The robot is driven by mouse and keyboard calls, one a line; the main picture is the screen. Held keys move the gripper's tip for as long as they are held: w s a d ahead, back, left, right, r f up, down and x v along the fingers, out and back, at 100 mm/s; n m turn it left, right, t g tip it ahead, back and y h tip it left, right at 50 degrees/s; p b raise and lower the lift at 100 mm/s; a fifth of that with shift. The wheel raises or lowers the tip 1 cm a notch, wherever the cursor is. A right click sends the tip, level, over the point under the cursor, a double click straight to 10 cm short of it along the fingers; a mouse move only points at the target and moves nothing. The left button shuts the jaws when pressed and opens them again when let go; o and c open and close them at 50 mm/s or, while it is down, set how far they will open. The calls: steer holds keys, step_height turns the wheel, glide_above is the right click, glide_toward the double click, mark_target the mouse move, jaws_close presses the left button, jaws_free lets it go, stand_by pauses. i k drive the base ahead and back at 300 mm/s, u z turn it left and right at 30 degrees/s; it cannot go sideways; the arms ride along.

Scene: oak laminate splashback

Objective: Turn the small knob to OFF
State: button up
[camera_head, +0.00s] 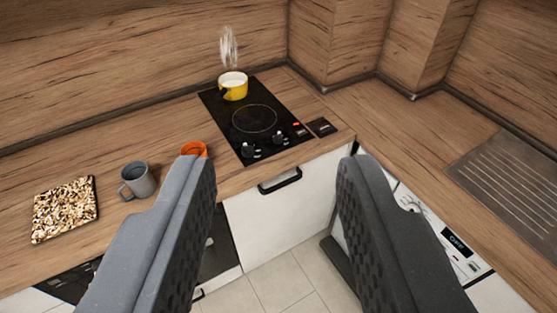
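Two dark knobs sit at the front edge of the black cooktop (233,122): a left knob (248,149) and a right knob (282,139). I cannot tell which is the small one, and their settings are too small to read. A red light (296,124) glows at the cooktop's right edge. A yellow pot (234,86) with pale contents steams on the far part of the cooktop. My gripper (273,165) is open and empty, its two grey fingers wide apart in the foreground, short of the knobs and not touching them.
An orange cup (194,149), a grey mug (137,180) and a speckled board (64,209) stand left of the cooktop, the cup partly behind the left finger. A small black item (322,127) lies at right. A drawer handle (280,181) juts out below.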

mark_target(277, 138)
steer(key=z, duration=0.5)
steer(key=i, duration=1.75)
steer(key=u, duration=0.65)
steer(key=i, duration=0.4)
steer(key=u, duration=0.25)
